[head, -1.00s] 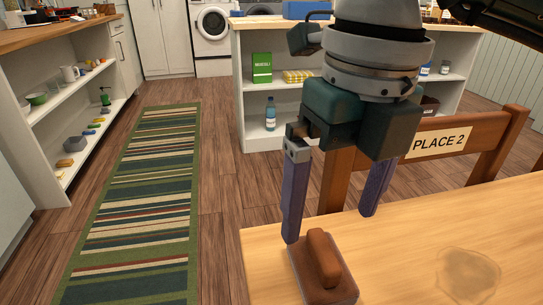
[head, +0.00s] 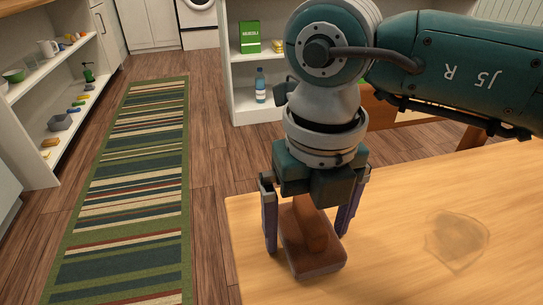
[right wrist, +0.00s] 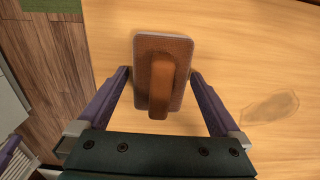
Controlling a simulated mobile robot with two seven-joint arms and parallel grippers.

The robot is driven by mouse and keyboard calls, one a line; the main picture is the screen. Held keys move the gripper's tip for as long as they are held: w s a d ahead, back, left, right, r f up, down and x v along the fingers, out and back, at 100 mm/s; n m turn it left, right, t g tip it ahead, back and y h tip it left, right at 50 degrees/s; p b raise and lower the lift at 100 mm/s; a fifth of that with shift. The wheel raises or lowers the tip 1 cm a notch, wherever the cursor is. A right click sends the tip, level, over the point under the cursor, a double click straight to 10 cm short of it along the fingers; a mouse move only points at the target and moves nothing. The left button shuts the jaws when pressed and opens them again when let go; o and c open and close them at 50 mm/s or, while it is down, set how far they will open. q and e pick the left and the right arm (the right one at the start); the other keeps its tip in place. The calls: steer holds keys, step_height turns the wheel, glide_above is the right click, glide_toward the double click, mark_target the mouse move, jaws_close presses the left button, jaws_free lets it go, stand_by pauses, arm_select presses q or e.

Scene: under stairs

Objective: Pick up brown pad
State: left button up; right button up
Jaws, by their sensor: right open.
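The brown pad (head: 318,265) lies on the wooden table near its left edge. It is a flat block with a raised brown grip on top, and it also shows in the right wrist view (right wrist: 180,52). My right gripper (head: 307,240) is open, with its purple fingers on either side of the pad's grip. In the right wrist view the fingers (right wrist: 162,78) stand apart to the left and right of the pad, with gaps showing. The gripper hides part of the pad in the head view.
The table (head: 390,270) has a faint stain (head: 457,240) to the right of the pad and is otherwise clear. A striped rug (head: 130,190) lies on the floor at left. Shelves (head: 40,80) with small items stand further left.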

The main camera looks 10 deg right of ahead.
mark_target(311, 213)
steer(key=c, duration=1.2)
steer(key=shift+r, duration=0.1)
steer(key=shift+r, duration=0.6)
step_height(311, 213, up, 19)
steer(key=p, duration=0.3)
steer(key=shift+f+p, duration=0.1)
steer(key=shift+p, duration=0.25)
